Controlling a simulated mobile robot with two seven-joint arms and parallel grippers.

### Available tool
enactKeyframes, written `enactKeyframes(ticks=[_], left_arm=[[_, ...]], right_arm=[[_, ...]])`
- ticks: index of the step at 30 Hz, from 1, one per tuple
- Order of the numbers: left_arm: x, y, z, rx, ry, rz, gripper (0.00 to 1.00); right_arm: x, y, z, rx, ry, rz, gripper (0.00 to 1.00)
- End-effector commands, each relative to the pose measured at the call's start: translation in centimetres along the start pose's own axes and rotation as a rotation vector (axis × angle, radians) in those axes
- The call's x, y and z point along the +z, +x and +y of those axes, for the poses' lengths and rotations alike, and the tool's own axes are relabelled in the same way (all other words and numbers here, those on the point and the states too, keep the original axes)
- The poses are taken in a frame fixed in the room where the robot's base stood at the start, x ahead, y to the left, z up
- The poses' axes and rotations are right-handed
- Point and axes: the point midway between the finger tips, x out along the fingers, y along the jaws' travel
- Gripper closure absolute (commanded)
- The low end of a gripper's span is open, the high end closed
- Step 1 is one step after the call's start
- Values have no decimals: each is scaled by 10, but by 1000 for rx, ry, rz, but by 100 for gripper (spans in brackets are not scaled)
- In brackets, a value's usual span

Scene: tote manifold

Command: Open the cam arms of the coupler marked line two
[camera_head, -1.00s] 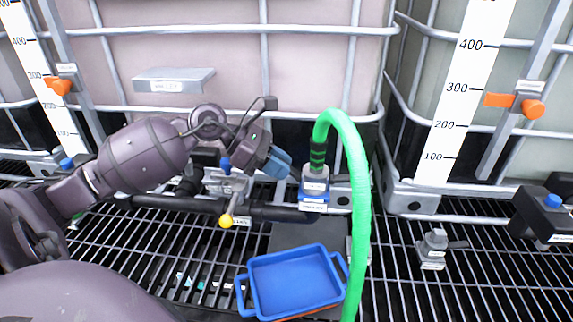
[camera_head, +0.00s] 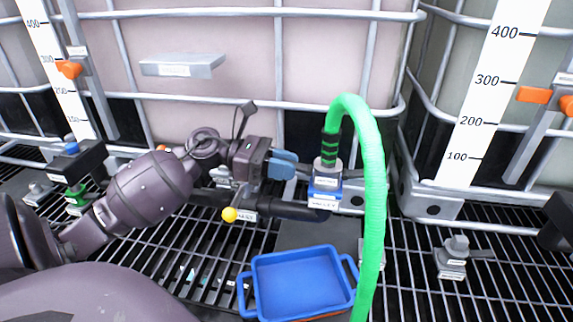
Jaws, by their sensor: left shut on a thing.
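A grey coupler with a blue labelled base (camera_head: 326,186) stands on the dark pipe in the middle. The green hose (camera_head: 373,180) with a black-banded cuff runs out of its top. The label is too small to read. My left gripper (camera_head: 290,165) comes in from the left with its blue fingers shut, close against the coupler's left side. It appears to hold the left cam arm, which the fingers hide. A short dark lever (camera_head: 353,174) sticks out level from the coupler's right side. My right gripper is out of view.
A blue tray (camera_head: 298,283) lies in front on the grating. Another grey fitting (camera_head: 456,257) stands at right. Caged totes with level scales (camera_head: 489,90) close off the back.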

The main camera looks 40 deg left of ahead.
Motion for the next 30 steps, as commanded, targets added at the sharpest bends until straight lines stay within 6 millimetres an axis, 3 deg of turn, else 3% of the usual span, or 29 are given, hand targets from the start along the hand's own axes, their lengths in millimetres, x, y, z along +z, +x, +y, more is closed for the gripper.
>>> enactKeyframes(ticks=[7,8,13,23,30], left_arm=[[2,0,0,0,2,-2,100],[2,0,0,0,2,-2,78],[1,0,0,0,2,-1,53],[0,-3,0,1,0,1,53],[0,-33,0,2,-1,2,53]], right_arm=[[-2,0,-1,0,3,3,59],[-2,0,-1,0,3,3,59],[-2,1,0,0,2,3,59],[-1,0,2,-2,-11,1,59],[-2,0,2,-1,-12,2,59]])
